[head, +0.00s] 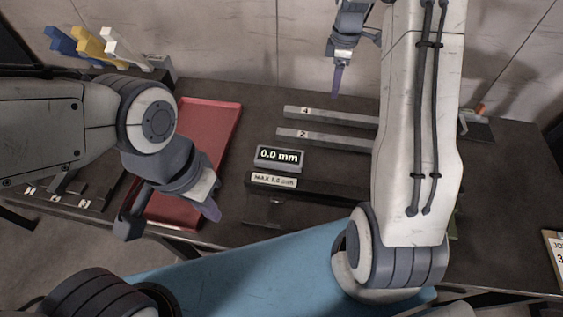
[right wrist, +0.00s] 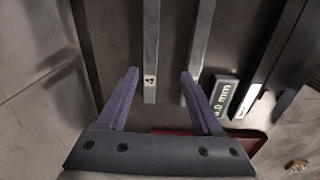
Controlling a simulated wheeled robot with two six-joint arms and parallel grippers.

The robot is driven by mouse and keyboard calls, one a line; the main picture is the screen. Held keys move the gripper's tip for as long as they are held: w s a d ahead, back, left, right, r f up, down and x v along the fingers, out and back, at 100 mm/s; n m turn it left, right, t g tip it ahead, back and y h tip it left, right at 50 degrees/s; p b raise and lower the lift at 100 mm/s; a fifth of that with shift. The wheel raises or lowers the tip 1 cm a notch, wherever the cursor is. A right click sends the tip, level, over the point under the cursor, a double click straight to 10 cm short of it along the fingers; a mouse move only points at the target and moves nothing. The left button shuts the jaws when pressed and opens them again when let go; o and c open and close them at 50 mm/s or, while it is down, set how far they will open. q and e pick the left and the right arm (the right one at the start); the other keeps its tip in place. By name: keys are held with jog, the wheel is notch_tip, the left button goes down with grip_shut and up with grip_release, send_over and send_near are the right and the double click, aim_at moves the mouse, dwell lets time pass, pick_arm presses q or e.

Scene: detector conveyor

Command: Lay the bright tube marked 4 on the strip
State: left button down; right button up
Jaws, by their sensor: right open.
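A light grey bar marked 4 (head: 340,117) lies near the back of the dark table. It shows between my right fingers in the right wrist view (right wrist: 151,40). A similar bar marked 2 (head: 340,140) lies parallel in front of it. It also shows near the right finger in the wrist view (right wrist: 203,40). My right gripper (head: 337,94) is open above the back of the table, its fingers (right wrist: 159,73) apart with nothing held. My left gripper (head: 210,211) hangs over the red tray's front end; its opening is unclear. I cannot tell for sure which surface is the strip.
A display reading 0.0 mm (head: 280,157) and a MAX 1.0 mm label (head: 273,181) stand mid-table, beside a long dark fixture. A red tray (head: 222,121) lies left. Blue, yellow and white handled items (head: 90,46) stand back left. My right arm hides part of the table.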

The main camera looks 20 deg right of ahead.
jog(key=s+a+r+m, duration=0.1)
jog(key=s+a+r, duration=0.1)
jog(key=s+a, duration=0.35)
jog(key=s+a+r, duration=0.2)
jog(key=a+r, duration=0.1)
jog(key=a, duration=0.5)
jog(key=s+a+r+m, duration=0.1)
jog(key=s+a+r, duration=0.1)
jog(key=s+a, duration=0.35)
jog(key=s+a+m, duration=0.1)
jog(key=s+a, duration=0.1)
jog(key=s, duration=0.4)
jog(key=s+a+m, duration=0.1)
jog(key=s+a, duration=0.2)
jog(key=s, duration=0.3)
jog(key=s+a+m+y, duration=0.1)
jog(key=s+a, duration=0.2)
jog(key=s, duration=0.3)
jog(key=shift+s+f, duration=0.15)
jog(key=shift+s, duration=0.15)
